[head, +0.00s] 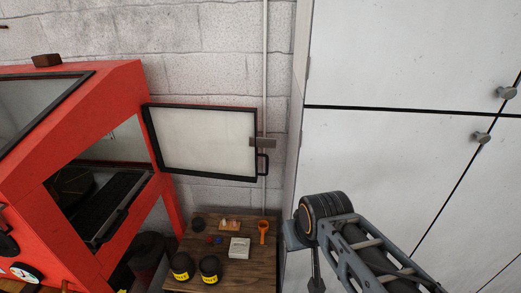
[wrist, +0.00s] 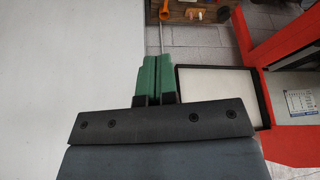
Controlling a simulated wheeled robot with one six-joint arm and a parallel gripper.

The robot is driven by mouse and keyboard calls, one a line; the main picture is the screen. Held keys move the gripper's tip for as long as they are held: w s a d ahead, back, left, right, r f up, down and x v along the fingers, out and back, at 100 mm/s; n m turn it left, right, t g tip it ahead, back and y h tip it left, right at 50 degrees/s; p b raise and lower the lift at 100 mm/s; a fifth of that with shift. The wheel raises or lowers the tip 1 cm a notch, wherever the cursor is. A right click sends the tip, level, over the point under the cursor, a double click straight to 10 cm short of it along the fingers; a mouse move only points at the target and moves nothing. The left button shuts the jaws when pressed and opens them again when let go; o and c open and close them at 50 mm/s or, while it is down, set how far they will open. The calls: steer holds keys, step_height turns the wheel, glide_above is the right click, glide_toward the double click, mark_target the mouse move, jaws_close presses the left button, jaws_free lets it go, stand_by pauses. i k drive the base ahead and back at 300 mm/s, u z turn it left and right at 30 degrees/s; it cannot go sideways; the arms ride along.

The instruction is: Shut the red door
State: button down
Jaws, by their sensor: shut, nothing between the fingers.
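The door (head: 200,140) of the red cabinet (head: 105,100) stands open, swung out to the right of the cabinet opening. It has a pale panel in a black frame, not a red face. A dark handle (head: 262,164) sits at its right end. In the wrist view the door (wrist: 212,95) appears just right of my gripper. My gripper (wrist: 157,58) has green fingers, shut together and empty. Whether they touch the door frame I cannot tell. In the head view my arm is at the lower right, right of the door; the fingers are not clear there.
A wooden table (head: 223,282) stands below the door with dark jars (head: 210,268), a white box (head: 239,248) and an orange item (head: 263,230). White cupboards (head: 390,60) fill the right side. A thin pipe (head: 265,70) runs up the block wall behind.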

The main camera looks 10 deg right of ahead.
mark_target(213, 141)
steer(key=k, duration=1.25)
steer(key=u, duration=0.75)
steer(key=i, duration=0.65)
steer(key=u, duration=0.65)
steer(key=i, duration=0.85)
steer(key=z, duration=0.9)
steer(key=i, duration=0.55)
steer(key=z, duration=0.55)
